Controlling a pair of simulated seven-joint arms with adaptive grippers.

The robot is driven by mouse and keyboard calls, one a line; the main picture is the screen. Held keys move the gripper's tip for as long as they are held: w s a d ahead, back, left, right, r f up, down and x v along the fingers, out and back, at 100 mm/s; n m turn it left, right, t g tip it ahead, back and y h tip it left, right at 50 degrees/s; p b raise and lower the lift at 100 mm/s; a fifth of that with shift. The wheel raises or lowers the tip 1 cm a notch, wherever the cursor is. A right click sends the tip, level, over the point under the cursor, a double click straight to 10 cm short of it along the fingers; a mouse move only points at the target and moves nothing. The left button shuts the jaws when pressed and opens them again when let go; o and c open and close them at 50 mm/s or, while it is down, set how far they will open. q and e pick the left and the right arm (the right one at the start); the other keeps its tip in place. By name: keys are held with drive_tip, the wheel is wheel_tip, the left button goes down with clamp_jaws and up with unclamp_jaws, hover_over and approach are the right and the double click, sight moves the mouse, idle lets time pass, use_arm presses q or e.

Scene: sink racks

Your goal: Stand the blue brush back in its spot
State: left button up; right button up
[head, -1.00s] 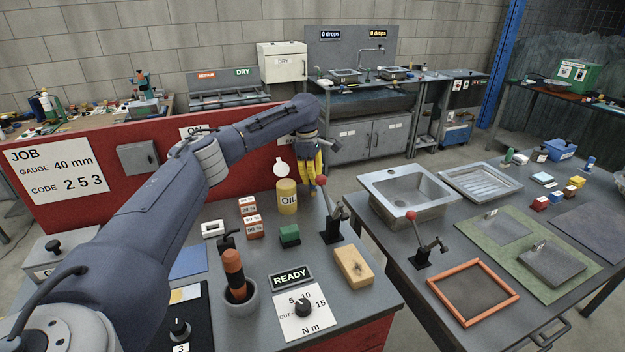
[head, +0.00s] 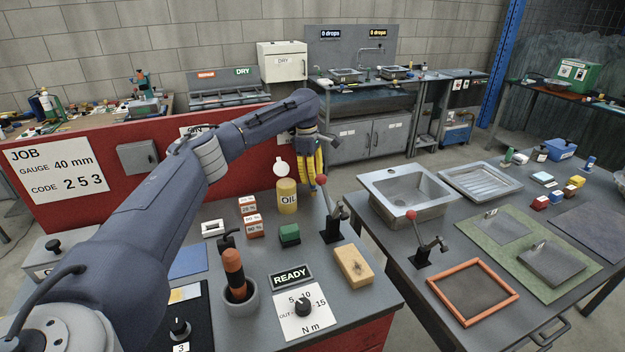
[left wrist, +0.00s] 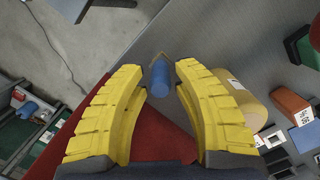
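My left gripper (head: 309,168), with yellow fingers, hangs beside the yellow oil tin at the far edge of the near bench. In the left wrist view the gripper (left wrist: 160,72) is open. A blue cylinder (left wrist: 159,78), which looks like the brush's handle, shows between its fingertips, with a narrow gap at each side. A tan part shows behind the blue end; I cannot tell whether it belongs to the brush. In the head view I cannot make the brush out near the gripper. My right gripper is in no view.
The oil tin (head: 287,196) stands close to the gripper; it also shows in the left wrist view (left wrist: 238,98). A red-knobbed lever (head: 332,215) stands just in front. A red panel (head: 90,160) runs along the back. A sink (head: 408,195) stands on the right-hand table.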

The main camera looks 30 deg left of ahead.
use_arm(q)
wheel_tip(320, 180, up, 11)
drive_tip(key=a, duration=0.1)
drive_tip(key=shift+s, duration=0.15)
drive_tip(key=shift+a, duration=0.1)
idle(0.5)
